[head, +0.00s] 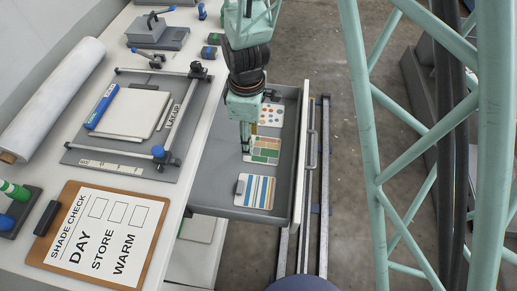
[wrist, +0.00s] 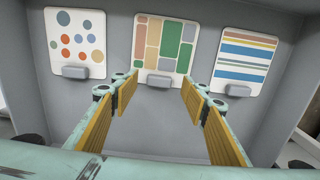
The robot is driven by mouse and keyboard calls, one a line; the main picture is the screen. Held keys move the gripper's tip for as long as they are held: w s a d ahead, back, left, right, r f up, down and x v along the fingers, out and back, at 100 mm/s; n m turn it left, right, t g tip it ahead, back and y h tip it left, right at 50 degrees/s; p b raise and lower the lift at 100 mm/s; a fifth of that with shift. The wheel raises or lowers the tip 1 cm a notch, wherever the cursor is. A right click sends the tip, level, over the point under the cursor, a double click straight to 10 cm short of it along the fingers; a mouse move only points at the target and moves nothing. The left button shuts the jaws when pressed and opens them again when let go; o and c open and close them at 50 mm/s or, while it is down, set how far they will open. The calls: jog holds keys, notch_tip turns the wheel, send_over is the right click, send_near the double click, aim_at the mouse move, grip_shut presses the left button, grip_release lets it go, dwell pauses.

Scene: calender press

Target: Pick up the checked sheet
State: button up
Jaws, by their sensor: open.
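The checked sheet (head: 265,150) lies in an open grey drawer, between two other sheets. It is white with green, tan, pink and grey blocks, and in the wrist view it shows upper middle (wrist: 164,42). A grey tab (wrist: 159,81) sits at its near edge. My gripper (head: 246,143) hangs over the drawer at this sheet's left edge in the head view and covers part of it. In the wrist view my gripper (wrist: 158,88) is open, with its yellow-padded fingers on either side of the tab. Nothing is held. I cannot tell the height left above the tab.
A dotted sheet (head: 271,115) and a striped sheet (head: 258,191) flank it, each with a grey tab. The drawer's front wall (head: 301,155) stands at the right. The white bench (head: 190,150) at left carries a framed board, a shade check clipboard (head: 98,235) and a large roll (head: 50,98).

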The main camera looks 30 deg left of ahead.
jog(key=shift+f, duration=1.35)
jog(key=c, duration=0.8)
